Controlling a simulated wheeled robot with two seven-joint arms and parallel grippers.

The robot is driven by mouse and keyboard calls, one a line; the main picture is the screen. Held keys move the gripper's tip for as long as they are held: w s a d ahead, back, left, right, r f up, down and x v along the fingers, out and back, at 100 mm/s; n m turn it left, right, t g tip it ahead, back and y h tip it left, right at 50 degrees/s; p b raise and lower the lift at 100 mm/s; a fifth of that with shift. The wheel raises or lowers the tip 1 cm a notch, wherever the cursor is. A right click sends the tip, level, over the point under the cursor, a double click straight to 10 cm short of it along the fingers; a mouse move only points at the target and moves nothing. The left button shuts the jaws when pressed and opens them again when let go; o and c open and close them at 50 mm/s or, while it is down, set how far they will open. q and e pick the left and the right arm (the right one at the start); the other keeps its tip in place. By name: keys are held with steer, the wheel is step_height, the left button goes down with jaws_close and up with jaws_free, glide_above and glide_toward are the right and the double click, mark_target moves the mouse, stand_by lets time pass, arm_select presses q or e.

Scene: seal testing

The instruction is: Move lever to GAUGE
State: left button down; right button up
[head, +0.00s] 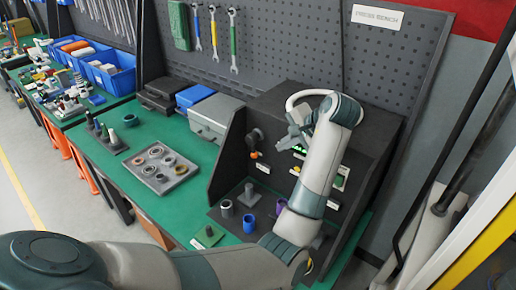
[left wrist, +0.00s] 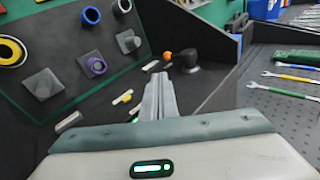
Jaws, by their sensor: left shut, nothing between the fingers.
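A dark round fitting (head: 255,137) with an orange knob (head: 256,155) sits on the left part of the black test panel; it looks like the lever. In the left wrist view the orange knob (left wrist: 167,55) and dark fitting (left wrist: 189,62) lie just beyond my fingertips. A white label (head: 263,168) is below the knob; its text is too small to read. My left gripper (head: 296,136) is at the panel, right of the knob and apart from it. Its fingers (left wrist: 160,82) are shut and empty. My forearm hides the panel's middle. My right gripper is not in view.
A blue cup (head: 249,224), a purple cup (head: 281,208) and a grey ring (head: 227,208) stand below the panel. A dark side wall (head: 228,160) bounds the station on the left. A tray of rings (head: 160,168) and a grey box (head: 215,117) lie left of it.

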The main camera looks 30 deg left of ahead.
arm_select(q)
steer(key=p, duration=0.4)
glide_toward(256, 154)
step_height(256, 154, down, 3)
steer(key=a, duration=0.2)
steer(key=a+f+p, duration=0.1)
steer(key=shift+w+a, duration=0.1)
steer(key=shift+w, duration=0.25)
steer(key=shift+w+a+f, duration=0.15)
steer(key=shift+a, duration=0.25)
steer(key=shift+f, duration=0.1)
